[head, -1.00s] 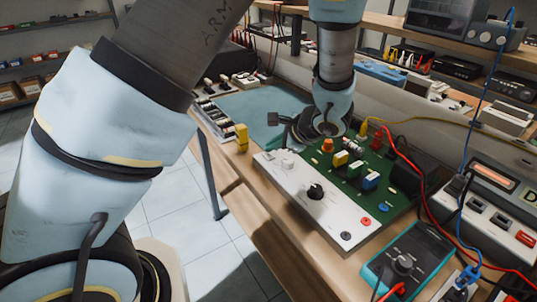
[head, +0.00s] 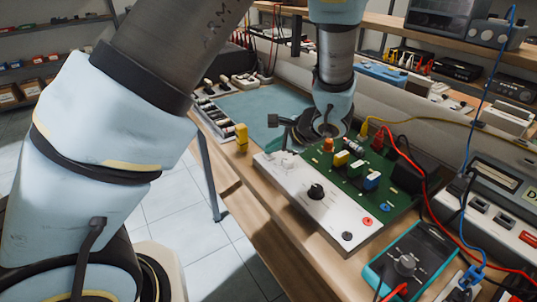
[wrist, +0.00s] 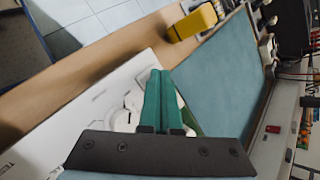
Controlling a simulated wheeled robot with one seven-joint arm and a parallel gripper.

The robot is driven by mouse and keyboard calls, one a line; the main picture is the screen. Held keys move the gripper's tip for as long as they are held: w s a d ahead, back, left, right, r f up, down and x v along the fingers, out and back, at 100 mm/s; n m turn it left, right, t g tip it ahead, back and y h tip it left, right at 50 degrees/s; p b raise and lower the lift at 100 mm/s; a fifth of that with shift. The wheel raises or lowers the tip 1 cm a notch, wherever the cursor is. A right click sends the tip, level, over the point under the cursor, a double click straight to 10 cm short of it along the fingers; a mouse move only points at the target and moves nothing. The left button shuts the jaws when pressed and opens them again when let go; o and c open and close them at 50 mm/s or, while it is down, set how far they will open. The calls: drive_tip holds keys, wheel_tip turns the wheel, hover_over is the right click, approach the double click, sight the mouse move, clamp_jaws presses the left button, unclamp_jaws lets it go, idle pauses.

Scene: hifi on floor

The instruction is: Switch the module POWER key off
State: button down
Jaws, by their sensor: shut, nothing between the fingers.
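The module is a white panel (head: 330,212) beside a green circuit board (head: 350,185), with a black knob (head: 316,191) on the panel. My gripper (wrist: 159,78) is shut and empty, its green fingers together over the panel's far end. In the wrist view, white round key or switch parts (wrist: 130,112) show right beside the fingers and are partly hidden by them. In the head view, my wrist stands over that far left corner, and small pale keys (head: 282,156) show just below it. I cannot read which one is POWER, its position, or whether the fingers touch it.
A yellow block (head: 241,137) stands left of the module and also shows in the wrist view (wrist: 195,22). A blue-green mat (head: 240,113) lies beyond. A teal multimeter (head: 411,256) and red, yellow and blue cables crowd the right side.

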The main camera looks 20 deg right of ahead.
sight(272, 156)
drive_tip(key=shift+r, duration=0.5)
drive_tip(key=shift+r+p, duration=2.2)
drive_tip(key=shift+r, duration=0.7)
drive_tip(key=s+a+r+n+g+h, duration=0.1)
drive_tip(key=a+r+n+g, duration=0.1)
drive_tip(key=a+n, duration=0.5)
drive_tip(key=s+a+r+n+g+h, duration=0.1)
drive_tip(key=a+r+n+g, duration=0.1)
drive_tip(key=a+n, duration=0.5)
drive_tip(key=s+a+r+n+g+h, duration=0.1)
drive_tip(key=a+n, duration=0.6)
drive_tip(key=a, duration=1)
drive_tip(key=shift+r+g+h, duration=0.4)
drive_tip(key=shift+r+g, duration=0.05)
drive_tip(key=shift+g, duration=0.45)
